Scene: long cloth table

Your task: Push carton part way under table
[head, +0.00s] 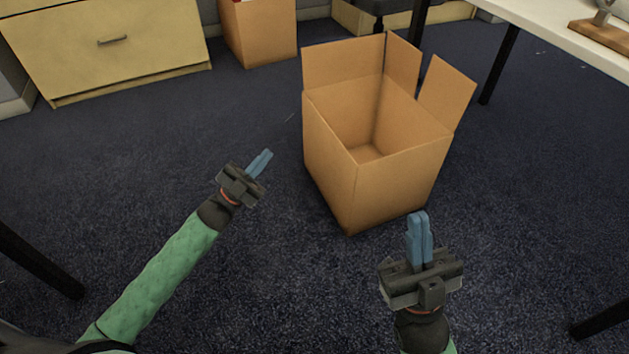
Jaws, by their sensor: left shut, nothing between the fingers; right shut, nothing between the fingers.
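The open, empty brown carton (328,152) stands upright on the dark blue carpet, its flaps raised. A table (553,22) with a pale top is at the upper right, beyond the carton, with a dark leg standing to the carton's right. My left gripper (262,162) is shut and empty, to the left of the carton and apart from it. My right gripper (418,226) is shut and empty, in front of the carton's near right side. Its fingertips appear close to the lower edge of the carton; I cannot tell whether they touch it.
A wooden drawer cabinet (110,65) stands at the upper left. Another brown box (262,32) is on the floor beside it. A wooden-based object (600,30) rests on the table. Dark legs show at the lower left and lower right. Carpet left of the carton is clear.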

